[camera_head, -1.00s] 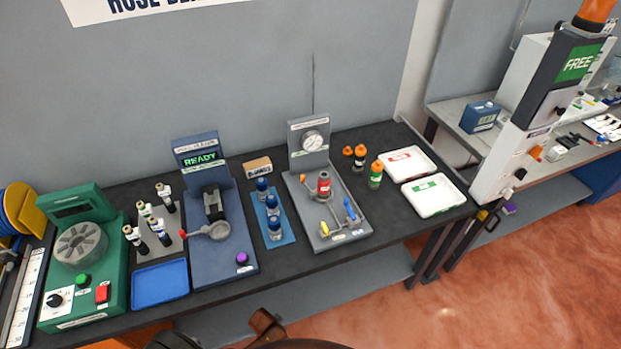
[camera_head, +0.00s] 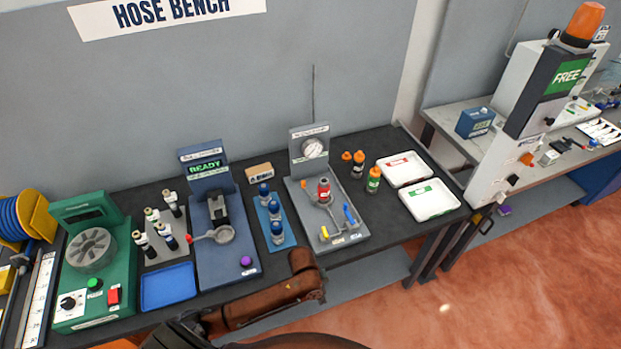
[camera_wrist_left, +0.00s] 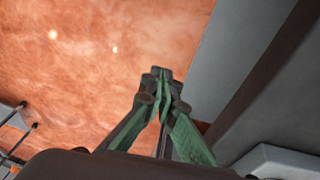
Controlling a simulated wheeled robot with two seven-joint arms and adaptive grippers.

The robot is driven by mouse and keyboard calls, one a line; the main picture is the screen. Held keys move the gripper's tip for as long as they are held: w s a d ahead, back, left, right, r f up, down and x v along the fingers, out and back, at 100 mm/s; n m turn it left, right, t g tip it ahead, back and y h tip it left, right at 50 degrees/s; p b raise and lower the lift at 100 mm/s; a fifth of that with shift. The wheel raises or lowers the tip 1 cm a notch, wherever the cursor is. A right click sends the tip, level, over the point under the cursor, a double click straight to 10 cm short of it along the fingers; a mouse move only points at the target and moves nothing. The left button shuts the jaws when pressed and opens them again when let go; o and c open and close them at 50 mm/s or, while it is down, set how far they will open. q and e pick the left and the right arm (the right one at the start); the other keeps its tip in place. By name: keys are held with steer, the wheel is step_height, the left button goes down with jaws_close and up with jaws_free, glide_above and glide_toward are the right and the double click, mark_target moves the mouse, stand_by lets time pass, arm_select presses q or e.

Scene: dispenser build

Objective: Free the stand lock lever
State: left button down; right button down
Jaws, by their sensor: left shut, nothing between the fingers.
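The grey test stand (camera_head: 322,247) is on the bench, with a round gauge on its back panel and a red fitting (camera_head: 323,190) upright on its base. A blue lever (camera_head: 350,213) and a yellow lever (camera_head: 331,233) sit on its front part; I cannot tell by label which is the lock lever. My left gripper (camera_wrist_left: 161,78) shows in the left wrist view with its green fingers shut and empty, over the floor. In the head view, a brown link of my arm is in front of the bench, below the stand; the fingers are not clear there. My right gripper is not in view.
A blue press (camera_head: 227,268) and blue bottle rack (camera_head: 283,245) are left of the stand. In the left wrist view, grey and dark surfaces lie right of the fingers.

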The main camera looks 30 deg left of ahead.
arm_select(q)
steer(key=w+a+r+g+y+p, duration=0.1)
steer(key=w+a+r+y+p, duration=0.1)
steer(key=w+a+r+p, duration=0.3)
steer(key=w+a+r+g+y+p, duration=0.2)
steer(key=w+a+r+p, duration=0.2)
steer(key=w+a+r, duration=0.5)
steer(key=a+r, duration=0.5)
steer(key=r, duration=0.2)
steer(key=shift+a+p, duration=0.3)
steer(key=shift+p, duration=0.1)
steer(key=shift+d, duration=0.1)
